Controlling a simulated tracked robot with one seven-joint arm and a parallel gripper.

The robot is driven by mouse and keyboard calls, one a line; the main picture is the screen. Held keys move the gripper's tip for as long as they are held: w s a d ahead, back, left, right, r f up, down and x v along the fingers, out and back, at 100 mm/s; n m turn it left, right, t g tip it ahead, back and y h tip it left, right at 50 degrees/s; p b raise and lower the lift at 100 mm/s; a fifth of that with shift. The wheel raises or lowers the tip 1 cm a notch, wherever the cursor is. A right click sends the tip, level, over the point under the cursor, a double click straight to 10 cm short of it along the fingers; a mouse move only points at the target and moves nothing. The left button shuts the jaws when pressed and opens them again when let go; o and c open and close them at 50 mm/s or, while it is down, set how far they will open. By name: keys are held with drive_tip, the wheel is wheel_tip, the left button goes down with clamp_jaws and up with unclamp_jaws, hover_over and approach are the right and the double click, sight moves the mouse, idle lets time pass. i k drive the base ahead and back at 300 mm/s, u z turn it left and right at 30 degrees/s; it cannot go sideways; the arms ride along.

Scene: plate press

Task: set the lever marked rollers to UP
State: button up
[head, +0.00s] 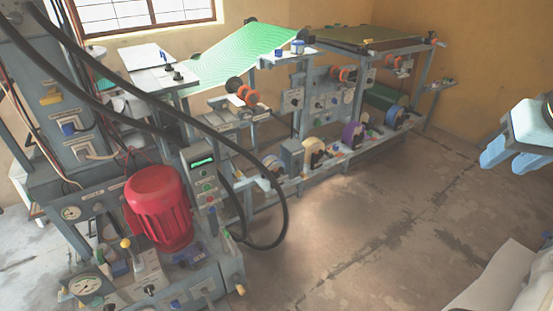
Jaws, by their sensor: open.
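A plate press (300,130) stands along the wall, with many small controls on its frame. A lever with a yellow ball knob (125,243) stands up from a grey control box (140,280) at the lower left. The labels are too small to read, so I cannot tell which lever is marked rollers or how it is set.
A red motor (157,205) sits behind the yellow-knobbed lever. Black hoses (285,215) loop across the front of the press. A panel with a green display (202,163) stands beside the motor. The concrete floor (370,215) in front is clear.

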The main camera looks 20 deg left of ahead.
sight(237, 174)
drive_tip(key=z, duration=0.4)
drive_tip(key=k, duration=1.15)
drive_tip(key=u, duration=1.35)
drive_tip(key=i, duration=1.25)
drive_tip(key=z, duration=0.05)
